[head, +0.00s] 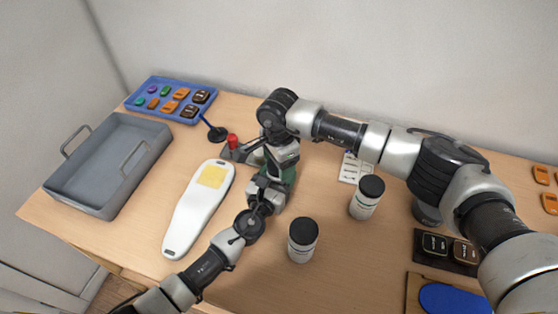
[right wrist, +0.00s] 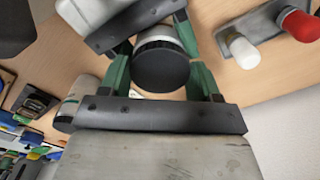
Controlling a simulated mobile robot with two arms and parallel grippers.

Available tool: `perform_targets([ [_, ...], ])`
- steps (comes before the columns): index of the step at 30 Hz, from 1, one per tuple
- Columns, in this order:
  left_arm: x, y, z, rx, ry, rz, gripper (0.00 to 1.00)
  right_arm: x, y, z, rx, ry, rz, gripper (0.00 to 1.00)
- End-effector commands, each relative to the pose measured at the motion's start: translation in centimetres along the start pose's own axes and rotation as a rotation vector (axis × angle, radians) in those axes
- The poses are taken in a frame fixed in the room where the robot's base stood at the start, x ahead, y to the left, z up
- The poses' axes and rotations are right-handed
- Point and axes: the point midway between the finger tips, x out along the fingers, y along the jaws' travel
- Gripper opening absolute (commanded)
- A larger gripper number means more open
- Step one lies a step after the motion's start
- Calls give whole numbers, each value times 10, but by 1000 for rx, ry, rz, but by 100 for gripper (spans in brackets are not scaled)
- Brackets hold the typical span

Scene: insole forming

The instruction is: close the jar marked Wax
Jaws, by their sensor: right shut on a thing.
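A white jar with a black lid (right wrist: 163,66) is between my grippers in the right wrist view; its label cannot be read, so I cannot tell if it is the Wax jar. My right gripper (right wrist: 160,72) is shut on the lid with its green fingers on either side. My left gripper (right wrist: 152,38) has its fingers on both sides of the white body; whether they press on it is unclear. In the head view the two grippers meet at mid-table and mostly hide this jar. Two more black-lidded jars, one in front (head: 303,240) and one to the right (head: 367,197), stand upright.
A white insole-shaped piece with a yellow patch (head: 198,208) lies left of the grippers. A grey handled tray (head: 100,205) and a blue tray of small parts (head: 150,84) are farther left. A red-knobbed holder (head: 232,142) stands close behind the grippers. A blue pad (head: 455,299) is front right.

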Motion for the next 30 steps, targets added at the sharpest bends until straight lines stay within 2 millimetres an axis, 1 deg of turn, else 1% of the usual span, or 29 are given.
perform_targets([
  [2,0,1,0,0,0,2,0,0,0,0,25,1,1,34],
  [9,0,1,0,0,0,2,0,0,0,0,27,1,1,34],
  [10,0,1,0,0,0,2,0,0,0,0,27,1,1,64],
  [12,0,1,0,0,0,2,0,0,0,0,26,0,1,75],
  [15,0,1,0,0,0,2,0,0,0,0,26,0,1,88],
  [23,0,2,0,0,0,4,0,-1,1,0,23,-1,3,88],
  [26,0,2,0,1,0,5,0,-8,0,1,22,-1,1,88],
  [30,0,2,0,1,0,3,0,-26,0,0,22,0,-1,88],
])
